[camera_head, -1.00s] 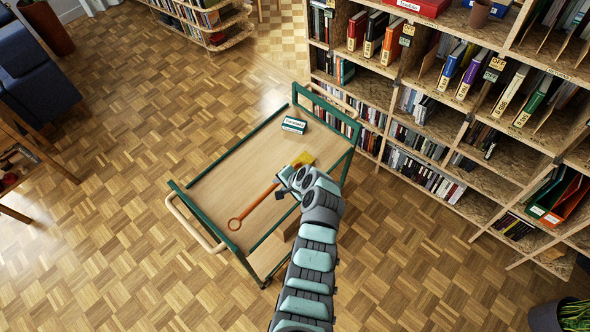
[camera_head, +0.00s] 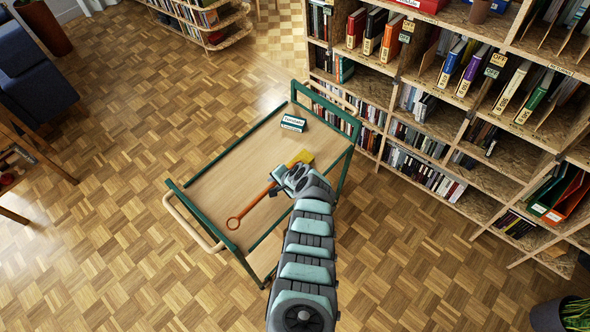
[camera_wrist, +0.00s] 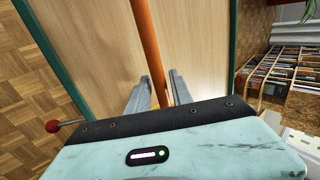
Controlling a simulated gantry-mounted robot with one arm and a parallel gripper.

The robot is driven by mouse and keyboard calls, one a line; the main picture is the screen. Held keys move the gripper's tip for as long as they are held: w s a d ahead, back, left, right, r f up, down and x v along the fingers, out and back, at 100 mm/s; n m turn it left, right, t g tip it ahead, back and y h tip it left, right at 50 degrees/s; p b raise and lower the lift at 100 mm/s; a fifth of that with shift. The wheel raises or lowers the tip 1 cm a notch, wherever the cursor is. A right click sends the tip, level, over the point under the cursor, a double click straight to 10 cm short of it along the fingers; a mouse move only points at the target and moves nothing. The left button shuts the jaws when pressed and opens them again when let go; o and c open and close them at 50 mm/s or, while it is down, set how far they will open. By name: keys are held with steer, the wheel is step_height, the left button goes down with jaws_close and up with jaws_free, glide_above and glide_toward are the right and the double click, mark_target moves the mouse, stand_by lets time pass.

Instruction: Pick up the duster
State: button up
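The duster (camera_head: 252,204) lies on the top board of a green-framed cart in the head view. It has an orange handle with a ring at its lower left end and a yellow head (camera_head: 302,158) at its upper right. My gripper (camera_head: 280,180) is at the duster near its yellow head and hides part of it. In the wrist view the orange handle (camera_wrist: 147,45) runs down between the two fingers of my gripper (camera_wrist: 156,80). The fingers are apart, with gaps showing on both sides of the handle. A little yellow shows between them.
The cart (camera_head: 222,154) has raised green side rails and a taller green end frame. A small book or box (camera_head: 293,124) lies at its far end. A tall bookshelf (camera_head: 455,120) stands to the right. The left part of the cart's board is bare.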

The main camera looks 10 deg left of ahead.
steer(key=shift+w+a+f, duration=0.1)
steer(key=shift+a+f, duration=0.05)
steer(key=shift+f, duration=0.1)
jaws_close()
stand_by(0.5)
